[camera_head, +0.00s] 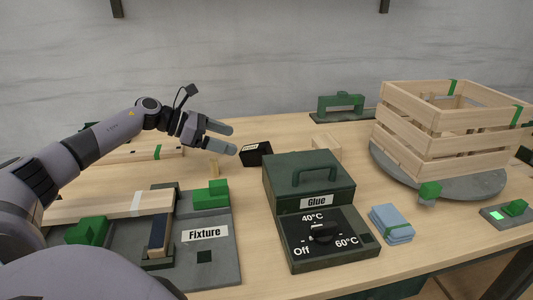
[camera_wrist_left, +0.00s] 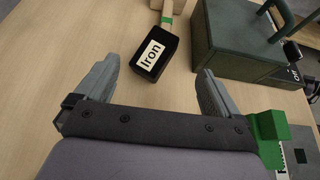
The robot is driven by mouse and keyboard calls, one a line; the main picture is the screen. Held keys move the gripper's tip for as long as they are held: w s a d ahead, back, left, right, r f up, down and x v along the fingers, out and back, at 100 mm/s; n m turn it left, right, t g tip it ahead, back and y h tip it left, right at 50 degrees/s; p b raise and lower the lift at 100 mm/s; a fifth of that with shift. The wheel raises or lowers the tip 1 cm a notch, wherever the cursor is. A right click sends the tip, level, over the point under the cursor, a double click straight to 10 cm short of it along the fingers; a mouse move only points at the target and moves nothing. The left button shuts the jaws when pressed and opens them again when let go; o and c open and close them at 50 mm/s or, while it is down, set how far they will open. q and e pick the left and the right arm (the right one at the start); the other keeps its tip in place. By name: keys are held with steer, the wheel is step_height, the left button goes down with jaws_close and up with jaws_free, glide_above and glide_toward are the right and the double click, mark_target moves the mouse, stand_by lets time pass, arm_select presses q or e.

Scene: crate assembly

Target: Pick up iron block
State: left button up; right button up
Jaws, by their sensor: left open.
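The iron block (camera_head: 256,154) is a small black block with a white label, lying on the table just left of the green glue box. In the left wrist view the iron block (camera_wrist_left: 155,54) shows its "Iron" label, ahead of and between the two fingers. My left gripper (camera_head: 234,140) is open and empty, close to the block on its left side in the head view. In the left wrist view its grey fingers (camera_wrist_left: 158,88) are spread wide, with bare table between them. My right gripper is not in view.
The glue box (camera_head: 310,180) with its dial panel stands right of the block. The fixture (camera_head: 221,258) with green clamps lies at front left. A wooden crate (camera_head: 405,158) sits on a round grey plate (camera_head: 480,186) at right. Blue cloths (camera_head: 391,224) lie in front.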

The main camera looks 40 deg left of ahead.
mark_target(254, 147)
arm_select(q)
steer(key=shift+p+x, duration=0.55)
steer(key=shift+x, duration=0.8)
steer(key=x, duration=0.1)
steer(key=p+x, duration=0.1)
steer(key=x, duration=0.1)
steer(key=shift+w+a+f, duration=0.1)
steer(key=shift+w+a, duration=0.1)
steer(key=shift+w, duration=0.05)
steer(key=shift+w+d+f, duration=0.35)
jaws_close()
steer(key=shift+r, duration=0.1)
